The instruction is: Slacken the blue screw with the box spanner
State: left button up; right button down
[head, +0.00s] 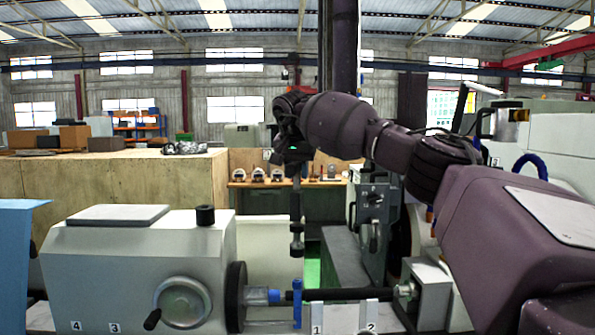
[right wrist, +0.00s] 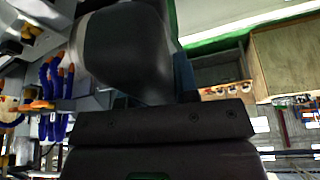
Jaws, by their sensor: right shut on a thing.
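My right gripper (head: 296,164) is shut on the box spanner (head: 296,210), a dark, upright tool with thicker collars near its lower end. The spanner hangs above the machine's work spindle, its lower end apart from the blue parts below. An upright blue piece (head: 297,300), which looks like the blue screw, stands at the dark horizontal bar, almost straight under the spanner. In the right wrist view a large dark shape (right wrist: 125,50) fills the near middle; fingertips cannot be made out there. My left gripper is out of view.
The grey workhead (head: 140,265) with a handwheel (head: 182,302) stands at the left of the bar. A grey tailstock (head: 430,290) stands at its right. Tags 1 and 2 sit in front. A bench (head: 240,185) with small items is behind.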

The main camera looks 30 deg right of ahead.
aim_at(297, 190)
jog(key=shift+f+b, duration=0.65)
jog(key=shift+f, duration=2.05)
jog(key=shift+s+f, duration=0.1)
jog(key=shift+f, duration=1.65)
jog(key=shift+f+p, duration=0.2)
jog(key=shift+p, duration=0.3)
jog(key=shift+n, duration=0.3)
